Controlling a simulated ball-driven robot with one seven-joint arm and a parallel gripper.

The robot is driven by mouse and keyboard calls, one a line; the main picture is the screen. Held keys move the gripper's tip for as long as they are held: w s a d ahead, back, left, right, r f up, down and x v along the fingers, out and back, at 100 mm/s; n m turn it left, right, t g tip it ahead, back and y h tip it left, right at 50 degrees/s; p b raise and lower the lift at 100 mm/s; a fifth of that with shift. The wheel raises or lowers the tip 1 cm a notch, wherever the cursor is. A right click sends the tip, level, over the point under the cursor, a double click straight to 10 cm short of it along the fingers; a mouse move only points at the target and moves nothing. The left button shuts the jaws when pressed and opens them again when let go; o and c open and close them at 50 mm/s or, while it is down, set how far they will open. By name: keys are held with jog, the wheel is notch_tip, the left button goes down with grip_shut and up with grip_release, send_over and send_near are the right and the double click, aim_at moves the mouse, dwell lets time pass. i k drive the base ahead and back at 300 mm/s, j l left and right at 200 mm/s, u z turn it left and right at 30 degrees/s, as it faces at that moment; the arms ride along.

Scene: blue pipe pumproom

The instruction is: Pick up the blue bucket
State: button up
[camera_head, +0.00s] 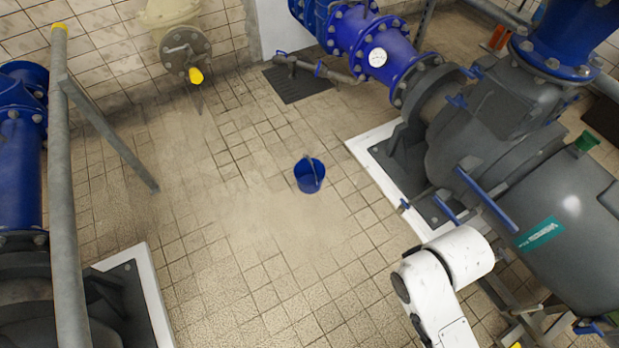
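A blue bucket (309,177) with a raised grey handle stands on the tiled floor near the middle of the head view. It looks upright and nothing touches it. My white arm shows at the lower right of the picture, apart from the bucket. My gripper is outside the picture, so its state does not show.
A large grey pump (500,150) on a white-edged plinth stands to the right, with a blue pipe (365,45) behind. A grey railing (65,180) and another plinth (150,295) are at left. A dark floor grate (300,82) lies behind the bucket. Floor around the bucket is clear.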

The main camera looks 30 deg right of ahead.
aim_at(310, 173)
jog(key=i+z, duration=0.1)
jog(key=i, duration=0.3)
jog(key=i+j+z, duration=0.15)
jog(key=i, duration=0.3)
jog(key=i+j+z, duration=0.1)
jog(key=i, duration=0.3)
jog(key=i+j+z, duration=0.15)
jog(key=i, duration=0.25)
jog(key=i+j, duration=0.05)
